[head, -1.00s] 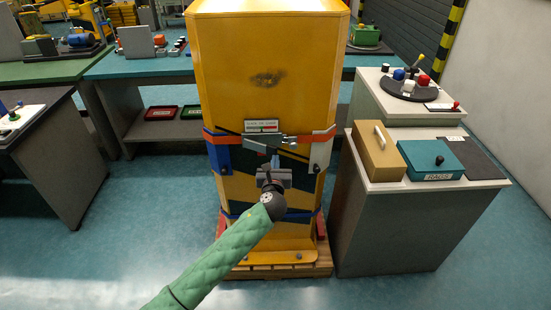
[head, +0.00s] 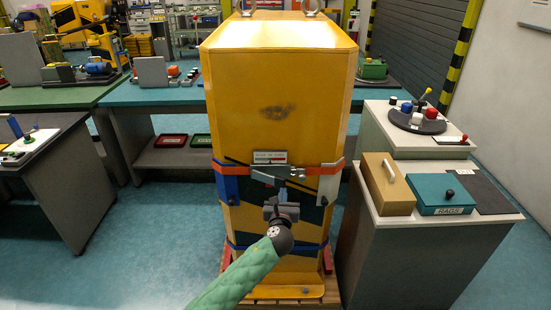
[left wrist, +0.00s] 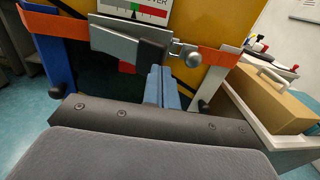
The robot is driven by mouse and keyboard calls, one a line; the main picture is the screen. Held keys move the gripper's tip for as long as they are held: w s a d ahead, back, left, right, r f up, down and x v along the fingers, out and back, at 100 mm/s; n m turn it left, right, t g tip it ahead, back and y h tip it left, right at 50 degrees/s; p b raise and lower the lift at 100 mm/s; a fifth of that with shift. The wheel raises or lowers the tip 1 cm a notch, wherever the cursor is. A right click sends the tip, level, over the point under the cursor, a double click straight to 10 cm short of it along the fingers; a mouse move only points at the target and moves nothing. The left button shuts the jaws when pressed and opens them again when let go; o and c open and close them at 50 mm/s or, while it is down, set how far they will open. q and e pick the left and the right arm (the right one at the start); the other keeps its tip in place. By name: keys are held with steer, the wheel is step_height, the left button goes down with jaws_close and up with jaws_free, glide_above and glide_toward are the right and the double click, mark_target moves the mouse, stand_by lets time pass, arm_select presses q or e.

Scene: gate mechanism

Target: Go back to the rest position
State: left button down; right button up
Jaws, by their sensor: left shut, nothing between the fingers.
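The tall yellow cabinet (head: 278,80) stands in the middle of the head view. An orange strap (head: 329,168) runs across its front with a grey metal latch (head: 278,171), under a small label plate (head: 270,157). My left gripper (head: 281,206) is in front of the cabinet, just below the latch, shut and empty. In the left wrist view its blue-grey fingers (left wrist: 162,88) are together, and the latch (left wrist: 132,42) shows just beyond them. I cannot tell whether the fingertips touch it. My right gripper is not in view.
A dark table (head: 60,170) stands at left. Blue floor (head: 140,240) is open between them.

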arm_select(q)
steer(key=s+a+f+n+g+y, duration=0.1)
steer(key=s+a+f+n+g, duration=0.4)
steer(key=f, duration=0.7)
steer(key=s+a+f+n+g, duration=0.1)
steer(key=s+a+f+n, duration=0.2)
steer(key=s+f+n, duration=0.65)
steer(key=s+a+f+n+g+y, duration=0.1)
steer(key=s+a+f+n+g, duration=0.2)
steer(key=f, duration=1.2)
steer(key=s+a+f+n+g, duration=0.2)
steer(key=s+f+n, duration=0.3)
steer(key=s+f, duration=0.3)
steer(key=s+a+f+n+g, duration=0.2)
steer(key=s+a+f+n, duration=0.3)
steer(key=s, duration=1.1)
steer(key=s+a+f+n+g+h, duration=0.1)
steer(key=s+a+f+n+g, duration=0.2)
steer(key=s+f+n, duration=0.4)
steer(key=s+f, duration=0.3)
steer(key=s, duration=0.2)
steer(key=shift+a+f, duration=0.35)
steer(key=shift+a, duration=0.05)
